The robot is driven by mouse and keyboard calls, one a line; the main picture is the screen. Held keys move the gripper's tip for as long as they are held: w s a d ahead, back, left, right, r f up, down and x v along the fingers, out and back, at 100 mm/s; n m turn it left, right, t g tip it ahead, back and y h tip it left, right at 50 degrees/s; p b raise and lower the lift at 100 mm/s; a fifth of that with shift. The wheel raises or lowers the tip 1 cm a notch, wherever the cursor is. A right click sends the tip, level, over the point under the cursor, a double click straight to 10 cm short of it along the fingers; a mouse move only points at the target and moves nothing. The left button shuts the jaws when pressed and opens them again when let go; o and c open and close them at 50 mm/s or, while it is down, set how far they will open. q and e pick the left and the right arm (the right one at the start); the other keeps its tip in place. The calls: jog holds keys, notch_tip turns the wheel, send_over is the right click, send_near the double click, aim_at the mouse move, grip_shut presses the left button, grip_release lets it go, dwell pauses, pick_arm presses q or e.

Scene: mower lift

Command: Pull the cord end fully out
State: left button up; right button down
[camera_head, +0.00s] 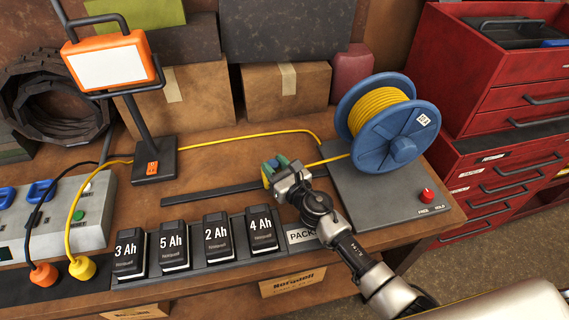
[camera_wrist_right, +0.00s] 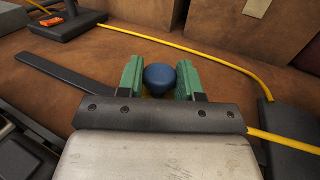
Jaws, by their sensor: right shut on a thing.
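The blue reel (camera_head: 402,148) with yellow cord (camera_head: 378,108) wound on it stands on a dark grey base (camera_head: 375,203) at the right of the bench. My right gripper (camera_head: 272,172) is left of the reel, above the bench. Its green-padded fingers (camera_wrist_right: 160,80) are shut on the blue cord end (camera_wrist_right: 159,77), a rounded cap. A short yellow length runs from the reel to the gripper, and it also shows in the wrist view (camera_wrist_right: 285,141). The hand hides part of this length. A red knob (camera_head: 426,195) sits on the base beside FREE and HOLD labels. My left gripper is not in view.
A dark flat strip (camera_head: 205,195) lies left of the gripper. Several labelled batteries (camera_head: 217,237) stand in a front rack. A second yellow cord (camera_head: 225,138) crosses behind. An orange lamp (camera_head: 112,62), boxes (camera_head: 287,92) and a red tool chest (camera_head: 500,85) surround the bench.

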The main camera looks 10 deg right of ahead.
jog(key=c, duration=0.8)
grip_release()
jog(key=shift+d, duration=0.1)
jog(key=v, duration=1)
jog(key=shift+s+d+b, duration=0.2)
jog(key=shift+s+b, duration=0.15)
jog(key=shift+b, duration=0.05)
